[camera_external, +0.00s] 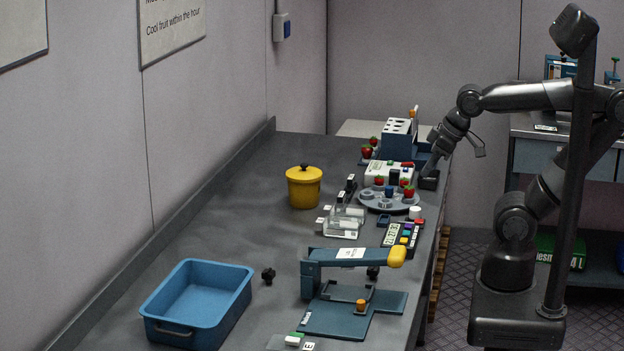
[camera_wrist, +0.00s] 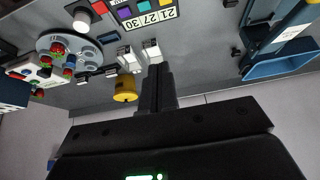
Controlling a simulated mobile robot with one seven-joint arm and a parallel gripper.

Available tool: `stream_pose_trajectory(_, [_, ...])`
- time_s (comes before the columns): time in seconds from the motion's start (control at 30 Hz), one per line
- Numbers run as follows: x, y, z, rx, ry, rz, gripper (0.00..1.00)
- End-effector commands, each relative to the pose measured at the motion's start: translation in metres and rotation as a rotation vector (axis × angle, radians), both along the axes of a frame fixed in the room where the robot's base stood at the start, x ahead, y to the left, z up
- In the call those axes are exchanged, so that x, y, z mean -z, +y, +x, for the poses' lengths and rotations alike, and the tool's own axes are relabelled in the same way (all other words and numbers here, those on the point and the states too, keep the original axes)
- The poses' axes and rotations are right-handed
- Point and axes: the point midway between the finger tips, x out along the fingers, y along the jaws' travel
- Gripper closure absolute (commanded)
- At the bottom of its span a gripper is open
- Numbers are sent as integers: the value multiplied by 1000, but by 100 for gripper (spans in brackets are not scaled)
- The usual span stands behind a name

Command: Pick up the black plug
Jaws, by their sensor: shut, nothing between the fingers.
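Two small black knob-like pieces show on the bench, and I cannot tell for sure which is the black plug. One black piece (camera_external: 268,275) stands alone just right of the blue tray; it appears to be the dark piece (camera_wrist: 235,51) at the right in the wrist view. The other black piece (camera_external: 373,272) is beside the blue lever press, partly hidden by its arm; it also seems to show at the wrist view's top edge (camera_wrist: 230,3). My gripper (camera_external: 430,174) is far from both, at the bench's back right. Its fingers (camera_wrist: 157,68) are together and empty.
The blue tray (camera_external: 165,313) is at the front left, the lever press (camera_external: 325,256) at the front right. A yellow pot (camera_external: 304,188), clear boxes (camera_external: 345,222), a keypad (camera_external: 391,240) and a round grey carousel (camera_external: 369,200) with berries stand farther back. The left bench strip is clear.

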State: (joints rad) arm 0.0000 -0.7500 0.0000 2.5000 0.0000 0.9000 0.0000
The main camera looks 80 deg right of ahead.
Motion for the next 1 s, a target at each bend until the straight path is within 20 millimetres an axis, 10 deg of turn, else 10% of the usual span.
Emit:
stream_pose_trajectory(0.7, [0,0,0,0,0,0,49])
stream_pose_trajectory(1.0, [1,2,3,-1,10,4,49])
